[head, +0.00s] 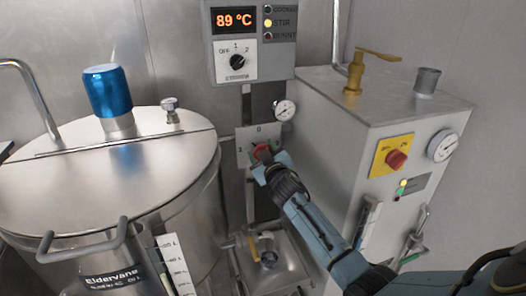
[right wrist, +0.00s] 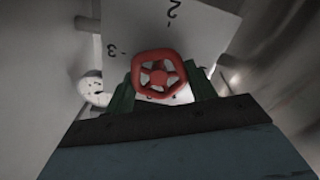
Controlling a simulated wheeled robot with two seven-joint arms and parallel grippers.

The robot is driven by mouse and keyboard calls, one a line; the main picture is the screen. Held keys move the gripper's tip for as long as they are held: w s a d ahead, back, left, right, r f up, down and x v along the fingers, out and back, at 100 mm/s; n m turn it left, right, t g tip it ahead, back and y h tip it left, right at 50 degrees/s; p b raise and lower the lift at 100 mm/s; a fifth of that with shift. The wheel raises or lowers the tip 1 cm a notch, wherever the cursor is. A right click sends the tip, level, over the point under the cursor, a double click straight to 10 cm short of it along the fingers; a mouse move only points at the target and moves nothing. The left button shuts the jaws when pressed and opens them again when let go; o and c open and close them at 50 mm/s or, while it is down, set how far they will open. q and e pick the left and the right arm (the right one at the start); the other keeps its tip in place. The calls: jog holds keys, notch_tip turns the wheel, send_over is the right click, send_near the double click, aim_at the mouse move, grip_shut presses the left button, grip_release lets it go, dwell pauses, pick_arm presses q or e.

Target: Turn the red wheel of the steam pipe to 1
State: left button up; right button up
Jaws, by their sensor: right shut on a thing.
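The red wheel (head: 261,150) sits in front of a grey number plate (head: 244,136) on the steam pipe, between the kettle and the white machine. In the head view a 0 shows at the plate's top and a 1 at its left. In the right wrist view the red wheel (right wrist: 157,57) is a spoked ring, and a 2 and a 3 show on the plate (right wrist: 190,28). My right gripper (head: 262,160) is shut on the wheel, with its dark fingers on either side of it. The wheel's pointer position cannot be made out. My left gripper is not in view.
A large steel kettle (head: 60,190) with a blue-capped part (head: 108,90) stands at left. A white machine (head: 385,100) with a red knob (head: 396,159) stands at right. A control box (head: 225,85) reading 89 °C hangs above the wheel. A small gauge (head: 285,110) sits close beside it.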

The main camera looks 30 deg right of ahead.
jog(key=n, duration=0.4)
jog(key=shift+a+f+n, duration=0.1)
jog(key=shift+f+n, duration=0.05)
jog(key=shift+n, duration=0.15)
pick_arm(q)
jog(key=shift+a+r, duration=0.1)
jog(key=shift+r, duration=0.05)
pick_arm(e)
jog(key=shift+f+n, duration=0.1)
jog(key=shift+n, duration=2.2)
jog(key=o, duration=1)
jog(key=shift+s+a, duration=0.1)
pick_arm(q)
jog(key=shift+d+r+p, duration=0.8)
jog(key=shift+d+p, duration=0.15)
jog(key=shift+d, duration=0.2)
pick_arm(e)
jog(key=v, duration=1.3)
